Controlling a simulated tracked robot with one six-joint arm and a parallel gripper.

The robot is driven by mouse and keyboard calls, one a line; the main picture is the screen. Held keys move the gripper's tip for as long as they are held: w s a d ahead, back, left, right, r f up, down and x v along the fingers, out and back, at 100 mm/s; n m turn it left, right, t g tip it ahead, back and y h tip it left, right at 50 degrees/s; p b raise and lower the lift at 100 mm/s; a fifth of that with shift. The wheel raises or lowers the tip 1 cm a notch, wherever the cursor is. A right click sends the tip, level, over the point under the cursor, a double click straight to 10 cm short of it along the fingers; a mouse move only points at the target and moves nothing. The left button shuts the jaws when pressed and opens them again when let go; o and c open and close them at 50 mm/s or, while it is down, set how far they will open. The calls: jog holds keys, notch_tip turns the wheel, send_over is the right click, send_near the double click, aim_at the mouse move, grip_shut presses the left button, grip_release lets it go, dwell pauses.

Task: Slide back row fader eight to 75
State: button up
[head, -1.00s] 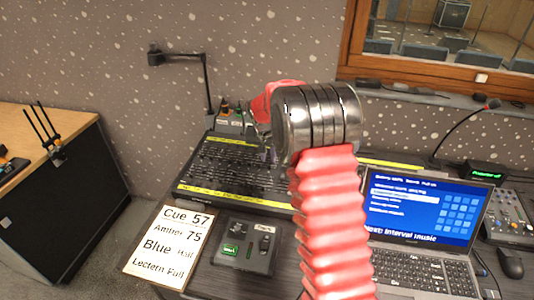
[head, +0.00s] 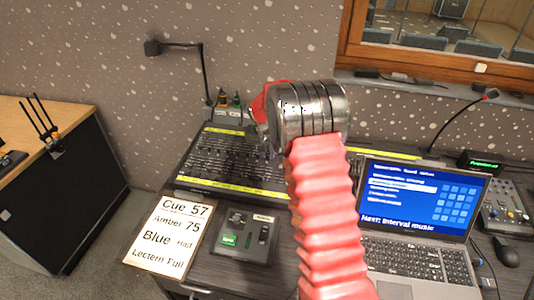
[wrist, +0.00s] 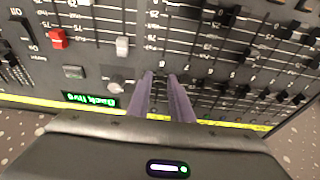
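The fader console (head: 180,176) is a dark slanted desk with yellow strips, left of my arm in the head view. It fills the wrist view as a dark panel (wrist: 100,66) with slots and white scale marks. My gripper (wrist: 160,75) has two purple-grey fingers pointing at the panel, with a narrow gap between them. A small number, apparently 8, shows by the tips. No fader cap is clear between the fingers; contact cannot be told. Several black caps (wrist: 228,18) sit to the right. In the head view my wrist hides most of the fingers.
A white cap (wrist: 122,46), a red cap (wrist: 57,38), a knob (wrist: 115,84) and a green display (wrist: 90,100) lie left of the fingers. A cue card (head: 170,235), small switch box (head: 243,240) and laptop (head: 420,215) stand in front. A lamp (head: 205,75) rises behind.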

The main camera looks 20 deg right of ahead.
jog(key=c, duration=0.4)
jog(key=shift+c, duration=0.2)
jog(key=shift+w, duration=0.15)
jog(key=shift+w+d+r, duration=0.15)
jog(key=shift+w+d, duration=0.45)
jog(key=shift+w, duration=0.3)
jog(key=shift+w+d+r, duration=0.1)
jog(key=shift+w+d, duration=0.45)
jog(key=shift+w, duration=0.3)
jog(key=o, duration=0.5)
jog(key=shift+c, duration=0.2)
jog(key=shift+r, duration=0.1)
jog(key=shift+r, duration=1.15)
